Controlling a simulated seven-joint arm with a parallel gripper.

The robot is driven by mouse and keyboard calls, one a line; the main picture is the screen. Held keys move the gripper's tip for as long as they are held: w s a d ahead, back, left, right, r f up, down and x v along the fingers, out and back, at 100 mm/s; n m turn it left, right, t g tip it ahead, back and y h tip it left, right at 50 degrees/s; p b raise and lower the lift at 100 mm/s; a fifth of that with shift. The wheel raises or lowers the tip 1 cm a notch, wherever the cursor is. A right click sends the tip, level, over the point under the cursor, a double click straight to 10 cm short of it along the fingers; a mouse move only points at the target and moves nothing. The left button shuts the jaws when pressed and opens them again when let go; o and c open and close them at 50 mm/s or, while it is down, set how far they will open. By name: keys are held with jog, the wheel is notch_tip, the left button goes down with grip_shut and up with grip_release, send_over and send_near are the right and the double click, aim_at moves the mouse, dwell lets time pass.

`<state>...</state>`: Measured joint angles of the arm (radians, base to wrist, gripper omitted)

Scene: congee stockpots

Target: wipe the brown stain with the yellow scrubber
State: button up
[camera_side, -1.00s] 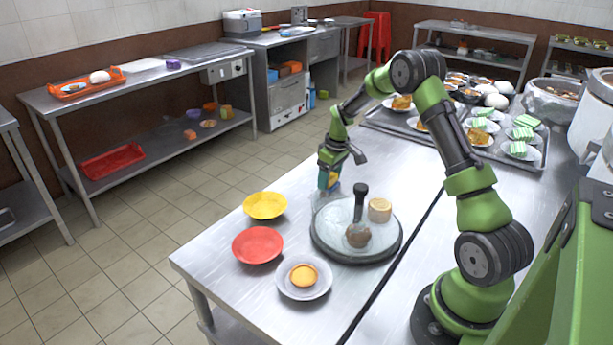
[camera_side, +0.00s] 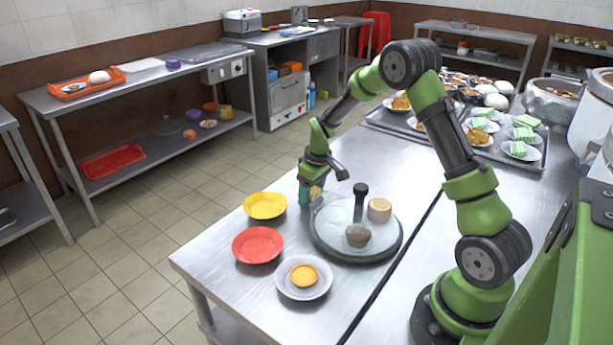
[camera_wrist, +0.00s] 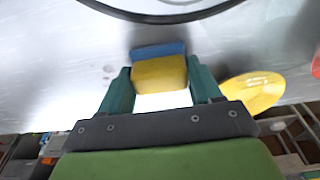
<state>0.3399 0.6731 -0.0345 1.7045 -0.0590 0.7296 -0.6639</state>
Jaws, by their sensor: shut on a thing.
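My gripper (camera_side: 311,196) is shut on the yellow scrubber (camera_wrist: 160,74), which has a blue layer along its far side in the wrist view. The gripper fingers (camera_wrist: 162,85) press on its two sides. In the side view the scrubber is low by the left edge of the round lid, just right of the yellow plate; I cannot tell whether it touches the table. I cannot make out a brown stain on the table in either view; the gripper and scrubber hide some of the surface.

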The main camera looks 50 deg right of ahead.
aim_at(332, 186)
jog(key=shift+d, duration=4.9)
jog(key=shift+s+d, duration=0.1)
jog(key=shift+s, duration=0.2)
jog(key=shift+s+a, duration=0.15)
jog(key=shift+a, duration=4.95)
jog(key=shift+d, duration=5.05)
notch_tip(332, 186, up, 8)
jog(key=shift+r, duration=0.1)
